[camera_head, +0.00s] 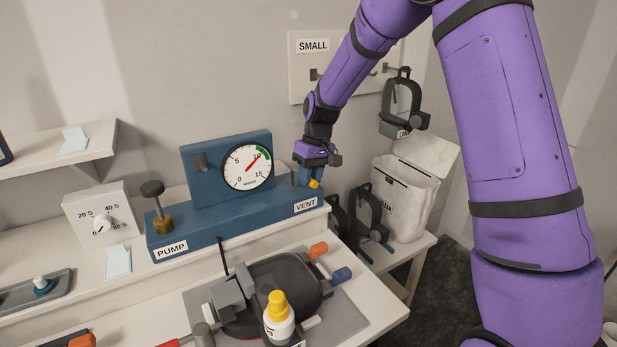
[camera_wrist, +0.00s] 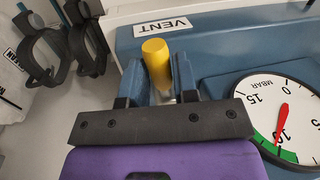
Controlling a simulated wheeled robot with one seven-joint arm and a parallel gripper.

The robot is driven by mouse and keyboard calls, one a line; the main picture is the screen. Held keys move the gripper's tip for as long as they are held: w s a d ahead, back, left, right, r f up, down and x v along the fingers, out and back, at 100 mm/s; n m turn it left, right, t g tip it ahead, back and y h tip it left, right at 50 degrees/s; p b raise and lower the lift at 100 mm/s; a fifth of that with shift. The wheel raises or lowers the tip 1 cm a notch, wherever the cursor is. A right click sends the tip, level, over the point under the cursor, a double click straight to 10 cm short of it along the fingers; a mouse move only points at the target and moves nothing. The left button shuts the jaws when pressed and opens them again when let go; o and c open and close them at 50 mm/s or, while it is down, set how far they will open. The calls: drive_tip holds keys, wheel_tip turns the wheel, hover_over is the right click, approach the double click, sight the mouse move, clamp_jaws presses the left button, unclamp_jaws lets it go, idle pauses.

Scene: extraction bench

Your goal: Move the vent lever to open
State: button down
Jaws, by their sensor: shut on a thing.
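The vent lever has a yellow tip (camera_head: 314,184) and sits at the right end of the blue pump unit (camera_head: 190,238), by the VENT label (camera_head: 306,204). In the wrist view its yellow cylindrical handle (camera_wrist: 156,58) shows between the two fingers. My gripper (camera_wrist: 161,82) is shut on the lever, and its fingers stand on both sides of it. In the head view my gripper (camera_head: 309,172) comes down from above onto the unit's right end. The lever's pivot is hidden by my fingers. The gauge (camera_head: 247,167) has a red needle near 10, at the green band.
The PUMP knob (camera_head: 160,215) stands at the unit's left end. A black round device (camera_head: 270,292) and a yellow-capped bottle (camera_head: 279,318) are in front. Black clamps (camera_head: 368,210) and a white bin (camera_head: 407,195) stand to the right. A wall panel labelled SMALL (camera_head: 302,75) is behind.

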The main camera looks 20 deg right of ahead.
drive_tip(key=shift+w+d+n, duration=0.35)
drive_tip(key=shift+d+n, duration=0.25)
drive_tip(key=shift+n, duration=0.6)
drive_tip(key=n, duration=0.1)
drive_tip(key=w+d+n+g, duration=0.1)
drive_tip(key=n, duration=0.1)
drive_tip(key=shift+d+n+h, duration=0.15)
drive_tip(key=shift+n+h, duration=0.15)
drive_tip(key=shift+w+d+n+h, duration=0.25)
drive_tip(key=shift+w+n, duration=0.3)
drive_tip(key=shift+n, duration=0.65)
drive_tip(key=shift+w+d+n+h, duration=0.15)
drive_tip(key=shift+w+d+n, duration=0.3)
drive_tip(key=shift+n, duration=0.75)
drive_tip(key=shift+w+a, duration=0.15)
drive_tip(key=c, duration=0.9)
unclamp_jaws()
drive_tip(key=shift+r, duration=0.1)
wheel_tip(320, 180, up, 10)
drive_tip(key=w, duration=0.2)
drive_tip(key=shift+d+r, duration=0.25)
drive_tip(key=shift+d, duration=0.1)
